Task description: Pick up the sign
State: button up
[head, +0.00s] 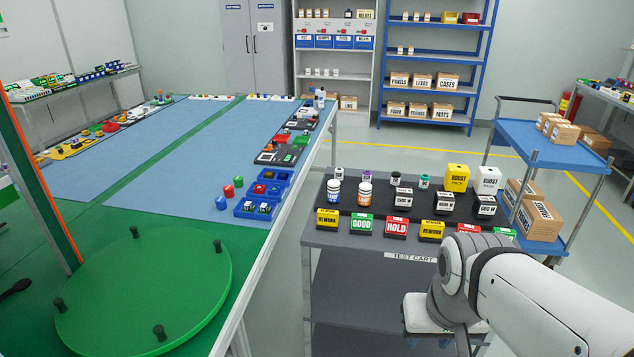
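Several small signs stand in a row along the front edge of the dark test cart (330,243). From left they are a yellow REWORK sign (327,217), a green GOOD sign (361,224), a red HOLD sign (396,227) and a second yellow REWORK sign (432,230). A red sign (467,229) and a green sign (504,232) at the right are partly hidden by my arm. My arm reaches in from the lower right. My gripper (427,340) appears low in front of the cart, below its top; its fingers are not clear, and no sign shows at it.
Behind the signs stand bottles, small jars, black boxes, a yellow box (457,177) and a white box (487,180). A blue trolley (545,150) with cartons stands right. A green turntable (150,290) and blue-topped table (190,160) fill the left.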

aim_at(327, 219)
jog(key=u, duration=0.35)
jog(key=i, duration=0.95)
jog(key=u, duration=0.45)
jog(key=k, duration=0.8)
jog(key=u, duration=0.15)
jog(key=i, duration=0.8)
jog(key=z, duration=0.05)
